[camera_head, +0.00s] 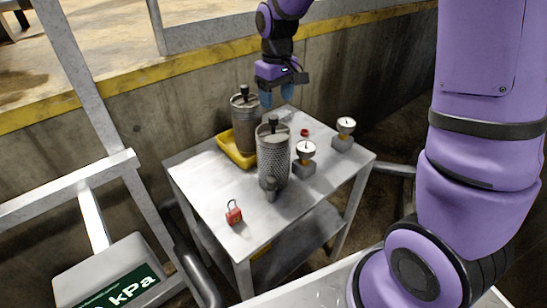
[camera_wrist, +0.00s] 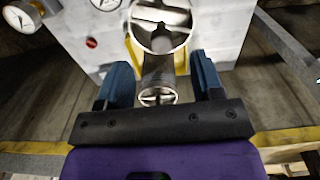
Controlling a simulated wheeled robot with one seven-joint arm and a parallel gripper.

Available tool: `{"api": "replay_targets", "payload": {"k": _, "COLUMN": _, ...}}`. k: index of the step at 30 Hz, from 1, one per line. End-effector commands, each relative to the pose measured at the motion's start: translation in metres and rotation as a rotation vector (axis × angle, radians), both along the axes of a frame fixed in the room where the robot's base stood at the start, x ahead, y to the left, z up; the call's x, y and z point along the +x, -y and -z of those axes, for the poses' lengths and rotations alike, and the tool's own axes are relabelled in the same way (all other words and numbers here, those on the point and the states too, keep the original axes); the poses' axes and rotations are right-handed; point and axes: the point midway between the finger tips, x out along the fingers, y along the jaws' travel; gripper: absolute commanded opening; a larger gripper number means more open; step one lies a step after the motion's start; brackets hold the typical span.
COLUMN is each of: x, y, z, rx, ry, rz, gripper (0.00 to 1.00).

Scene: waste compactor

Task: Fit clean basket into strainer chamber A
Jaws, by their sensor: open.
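Two cylindrical strainer baskets stand upright on a metal cart. The nearer one (camera_head: 273,158) is pale perforated metal with a top handle. The other (camera_head: 246,128) is darker and stands in a yellow tray (camera_head: 228,146). The pictures do not settle which is clean. My gripper (camera_head: 277,95) is open and empty, fingers down, above the cart's far edge, to the right of the darker basket. In the wrist view a metal cylinder (camera_wrist: 158,70) shows between the blue fingertips, with no visible grip on it. A larger round rim (camera_wrist: 160,26) is above it. Strainer chamber A is not identifiable.
On the cart top (camera_head: 205,180) are two dial gauges (camera_head: 305,152) (camera_head: 346,127), a red padlock (camera_head: 233,212) and a small red item (camera_head: 304,132). A concrete wall (camera_head: 130,115) stands behind. Metal railing (camera_head: 85,75) and a kPa display (camera_head: 115,285) are left.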

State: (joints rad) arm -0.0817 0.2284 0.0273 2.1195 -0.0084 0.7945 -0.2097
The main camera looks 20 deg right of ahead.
Motion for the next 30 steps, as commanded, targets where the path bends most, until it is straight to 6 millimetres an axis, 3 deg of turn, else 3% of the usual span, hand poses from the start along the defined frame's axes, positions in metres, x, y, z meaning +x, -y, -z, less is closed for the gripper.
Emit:
{"api": "replay_targets", "payload": {"k": 6, "x": 0.000, "y": 0.000, "z": 0.032, "rx": -0.001, "ry": -0.002, "rz": 0.000, "gripper": 0.61}}
{"api": "replay_targets", "payload": {"k": 14, "x": 0.003, "y": -0.001, "z": 0.048, "rx": 0.000, "ry": -0.001, "rz": 0.000, "gripper": 0.61}}
{"api": "replay_targets", "payload": {"k": 22, "x": 0.011, "y": -0.004, "z": 0.082, "rx": -0.001, "ry": -0.002, "rz": 0.000, "gripper": 0.61}}
{"api": "replay_targets", "payload": {"k": 30, "x": 0.011, "y": -0.004, "z": 0.092, "rx": 0.000, "ry": 0.002, "rz": 0.001, "gripper": 0.61}}
